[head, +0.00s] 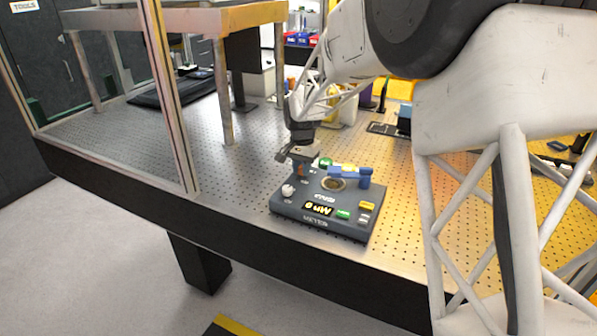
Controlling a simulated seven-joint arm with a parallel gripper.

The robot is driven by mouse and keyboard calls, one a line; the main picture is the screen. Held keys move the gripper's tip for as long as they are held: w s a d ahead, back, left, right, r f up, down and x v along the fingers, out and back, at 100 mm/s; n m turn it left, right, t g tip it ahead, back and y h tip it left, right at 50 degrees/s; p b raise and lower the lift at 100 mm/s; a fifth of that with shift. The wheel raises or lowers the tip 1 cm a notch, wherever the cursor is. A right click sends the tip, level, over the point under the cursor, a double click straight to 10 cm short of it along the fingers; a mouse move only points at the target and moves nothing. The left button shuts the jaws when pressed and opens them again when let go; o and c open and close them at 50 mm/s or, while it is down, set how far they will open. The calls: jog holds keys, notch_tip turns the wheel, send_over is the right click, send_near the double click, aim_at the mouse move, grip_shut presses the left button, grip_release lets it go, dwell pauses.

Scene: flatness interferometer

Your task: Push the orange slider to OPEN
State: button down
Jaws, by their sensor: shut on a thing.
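The dark grey meter box (282,208) sits on the perforated table near its front edge. The orange slider (298,172) shows as a small orange patch at the box's back left, between my gripper's fingertips. My gripper (300,172) points down there and is shut on the slider. Most of the slider and its track are hidden by the fingers. An OPEN marking cannot be read at this size.
On the box are a white knob (288,190), a yellow-digit display (319,208), a round ring (333,184), a green button (326,162) and a blue part (365,178). A framed post (180,120) stands left; bare table (240,170) lies between.

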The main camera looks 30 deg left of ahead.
jog(key=shift+w+r, duration=0.1)
jog(key=shift+w, duration=1.1)
jog(key=c, duration=1)
grip_release()
notch_tip(320, 180, up, 8)
